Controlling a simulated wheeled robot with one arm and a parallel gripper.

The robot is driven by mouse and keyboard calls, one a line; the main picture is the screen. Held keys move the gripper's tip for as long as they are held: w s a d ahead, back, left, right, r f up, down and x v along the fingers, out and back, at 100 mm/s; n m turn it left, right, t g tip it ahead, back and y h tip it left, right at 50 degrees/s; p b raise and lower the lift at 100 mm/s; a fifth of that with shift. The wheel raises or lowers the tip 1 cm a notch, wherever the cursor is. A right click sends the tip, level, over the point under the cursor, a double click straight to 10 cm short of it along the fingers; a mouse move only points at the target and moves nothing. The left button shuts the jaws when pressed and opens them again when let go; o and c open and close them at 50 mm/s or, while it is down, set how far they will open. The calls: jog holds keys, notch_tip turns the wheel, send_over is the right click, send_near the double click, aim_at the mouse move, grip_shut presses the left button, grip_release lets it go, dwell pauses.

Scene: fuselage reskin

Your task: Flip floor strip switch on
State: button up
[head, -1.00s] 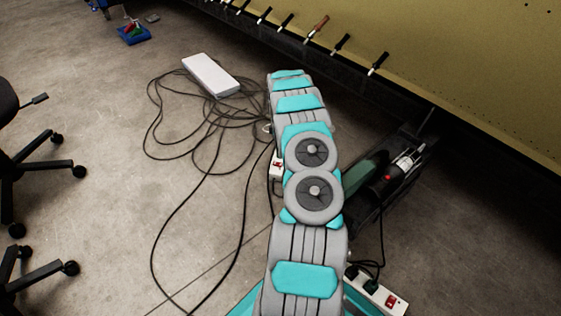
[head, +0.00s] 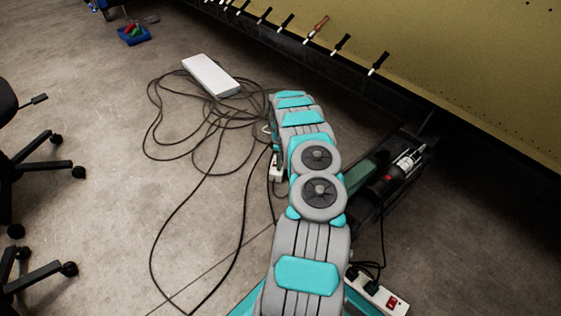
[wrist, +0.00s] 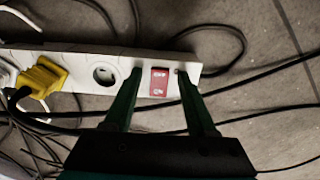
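In the wrist view a white power strip (wrist: 75,62) lies on the concrete floor, with a red rocker switch (wrist: 159,88) near its right end. My gripper (wrist: 159,73) is open, with its two dark green fingers apart. The fingertips overlap the strip on either side of the switch, and nothing is held. I cannot tell whether they touch the strip or which way the rocker is tilted. In the head view a small piece of a white strip (head: 275,173) shows beside my arm, which hides my gripper and the switch.
A yellow plug (wrist: 43,78) sits in the strip, beside an empty socket (wrist: 103,73). Black cables (head: 215,150) loop over the floor near a white box (head: 211,75). Another strip with a red switch (head: 392,302) is at bottom right. A dark toolbox (head: 390,185) stands right of my arm.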

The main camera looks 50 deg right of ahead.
grip_shut()
dwell(0.4)
jog(key=shift+w+f+b, duration=0.1)
jog(key=shift+w+b, duration=0.05)
jog(key=shift+b, duration=0.25)
jog(key=shift+w+a+g+h+b, duration=0.2)
jog(key=shift+g+h+b, duration=0.1)
jog(key=shift+g+b, duration=0.4)
jog(key=shift+g+h+b, duration=0.3)
jog(key=shift+g+b, duration=0.1)
jog(key=shift+b, duration=0.05)
jog(key=shift+r, duration=0.2)
